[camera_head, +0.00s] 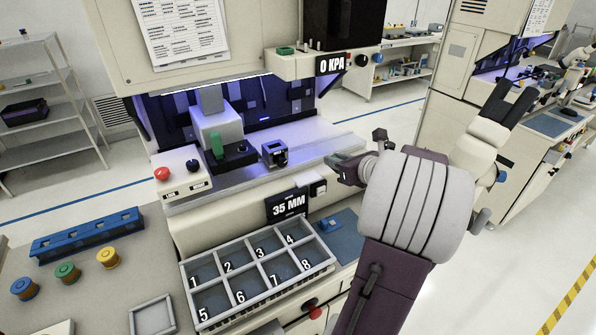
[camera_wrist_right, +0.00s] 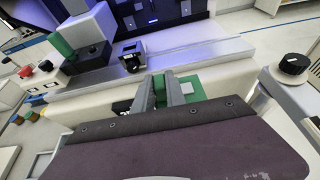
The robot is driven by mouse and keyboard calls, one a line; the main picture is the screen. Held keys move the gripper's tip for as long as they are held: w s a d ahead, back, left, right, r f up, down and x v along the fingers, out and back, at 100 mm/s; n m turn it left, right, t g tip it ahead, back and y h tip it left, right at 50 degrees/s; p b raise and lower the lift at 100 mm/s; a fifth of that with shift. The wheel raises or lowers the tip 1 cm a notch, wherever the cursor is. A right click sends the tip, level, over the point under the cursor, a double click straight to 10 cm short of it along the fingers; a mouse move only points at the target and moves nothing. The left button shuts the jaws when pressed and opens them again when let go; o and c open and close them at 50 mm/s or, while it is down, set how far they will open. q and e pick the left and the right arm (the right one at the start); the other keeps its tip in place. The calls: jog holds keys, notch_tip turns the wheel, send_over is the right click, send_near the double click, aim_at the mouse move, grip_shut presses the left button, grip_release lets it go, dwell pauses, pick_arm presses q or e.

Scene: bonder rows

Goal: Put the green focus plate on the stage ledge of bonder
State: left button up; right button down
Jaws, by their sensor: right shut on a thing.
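My right gripper (camera_head: 342,165) is at the right end of the bonder's front, just off the edge of its silver stage ledge (camera_head: 312,147). In the right wrist view, the gripper (camera_wrist_right: 160,92) is shut on the green focus plate (camera_wrist_right: 192,88). The plate shows as a flat green piece beside and behind the fingers; part of it is hidden by them. The silver ledge (camera_wrist_right: 200,52) lies just beyond the plate, which looks apart from it, though the gap is hard to judge. My left gripper is not in view.
A red-button box (camera_head: 182,175) is at the ledge's left. A numbered tray (camera_head: 258,280) sits below, near the 35 MM sign (camera_head: 287,205). The ledge's right part is clear.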

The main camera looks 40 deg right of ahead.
jog(key=shift+w+a+r, duration=0.1)
jog(key=shift+a+r, duration=0.1)
jog(key=shift+a, duration=0.2)
jog(key=w+f, duration=0.2)
jog(key=w, duration=0.2)
jog(key=w+a+f+b, duration=0.1)
jog(key=w+f, duration=0.1)
jog(key=w, duration=0.1)
jog(key=w+a+f, duration=0.1)
jog(key=w+f, duration=0.2)
jog(key=w, duration=0.1)
jog(key=shift+w+f+b, duration=0.1)
jog(key=shift+w+b, duration=0.2)
jog(key=shift+b, duration=0.05)
notch_tip(320, 180, down, 3)
jog(key=shift+s+f+b, duration=0.15)
jog(key=shift+f+b, duration=0.05)
jog(key=shift+b, duration=0.1)
jog(key=shift+f, duration=0.35)
jog(key=shift+f, duration=0.1)
jog(key=c, duration=1.4)
grip_release()
jog(key=shift+o, duration=0.2)
